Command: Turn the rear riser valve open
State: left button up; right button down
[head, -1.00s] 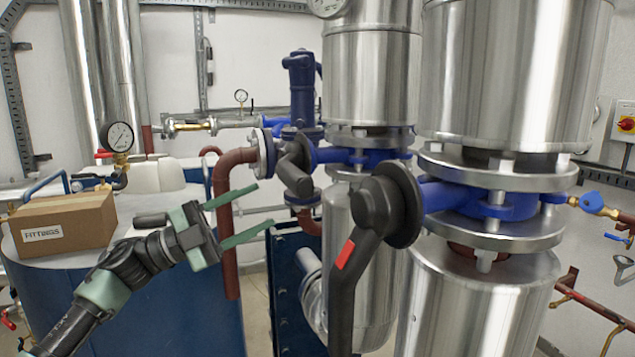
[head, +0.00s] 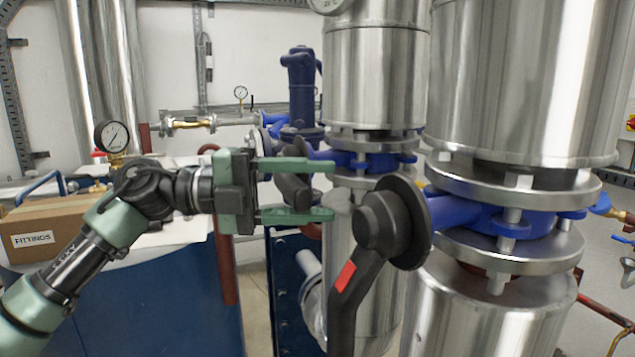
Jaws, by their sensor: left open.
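The rear riser valve has a blue body (head: 370,162) on the farther steel riser. Its dark lever (head: 294,190) shows between my left gripper's fingers, and its hub is partly hidden by the upper finger. My left gripper (head: 328,190) is open, one finger above the other, pointing right across the lever. I cannot tell whether the fingers touch it or are nearer to me than it is. My right gripper is not in view.
The nearer valve's black lever (head: 345,300), with a red mark, hangs down just right of my left fingertips. The nearer riser (head: 520,90) fills the right side. A fittings box (head: 45,235) and a gauge (head: 112,137) are at the left.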

pick_arm(q)
jog(key=shift+d, duration=0.3)
grip_shut()
dwell(1.3)
